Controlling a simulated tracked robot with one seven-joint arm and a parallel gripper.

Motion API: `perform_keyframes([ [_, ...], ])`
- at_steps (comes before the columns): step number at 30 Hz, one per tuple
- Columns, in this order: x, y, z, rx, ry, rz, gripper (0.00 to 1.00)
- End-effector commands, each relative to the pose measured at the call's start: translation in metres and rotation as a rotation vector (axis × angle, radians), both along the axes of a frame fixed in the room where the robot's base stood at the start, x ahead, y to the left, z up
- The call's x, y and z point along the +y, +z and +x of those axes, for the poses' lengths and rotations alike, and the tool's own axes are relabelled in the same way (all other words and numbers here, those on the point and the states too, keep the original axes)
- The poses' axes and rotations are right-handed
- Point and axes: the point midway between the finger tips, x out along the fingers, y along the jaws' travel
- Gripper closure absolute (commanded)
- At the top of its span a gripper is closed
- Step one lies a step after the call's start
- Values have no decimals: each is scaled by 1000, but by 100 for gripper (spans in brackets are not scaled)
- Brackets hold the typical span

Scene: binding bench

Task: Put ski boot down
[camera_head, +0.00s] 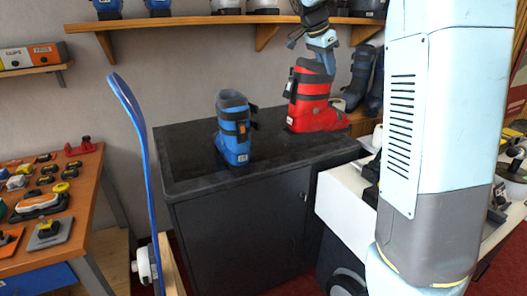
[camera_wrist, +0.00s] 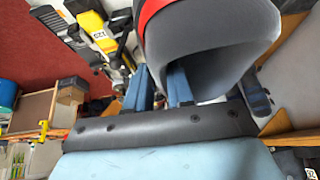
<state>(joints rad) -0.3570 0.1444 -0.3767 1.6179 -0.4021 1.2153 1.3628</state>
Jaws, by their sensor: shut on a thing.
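A red ski boot (camera_head: 311,98) with black straps is upright at the back right of the black cabinet top (camera_head: 188,165). My gripper (camera_head: 322,50) is at the top of its cuff, shut on it. In the wrist view the boot's grey cuff opening (camera_wrist: 215,45) with a red edge fills the upper right, and my gripper's blue fingers (camera_wrist: 160,88) meet it. I cannot tell whether the sole touches the top. A blue ski boot (camera_head: 234,128) stands upright on the cabinet, left of the red one and apart from it.
A shelf with boots (camera_head: 215,20) runs above the cabinet. A blue ski (camera_head: 140,150) stands at its left, near a wooden bench (camera_head: 85,215) with small parts. A white surface (camera_head: 345,205) adjoins the right. The cabinet top's middle is clear.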

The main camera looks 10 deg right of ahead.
Motion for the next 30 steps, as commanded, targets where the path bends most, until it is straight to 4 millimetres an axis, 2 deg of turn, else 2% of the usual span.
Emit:
perform_keyframes([
  [7,12,2,-2,-4,3,-4,100],
  [15,54,3,-12,-12,3,-23,100],
  [19,67,3,-14,-16,2,-33,100],
  [23,71,-1,-5,-16,1,-36,100],
  [30,70,-18,32,-16,-1,-36,100],
])
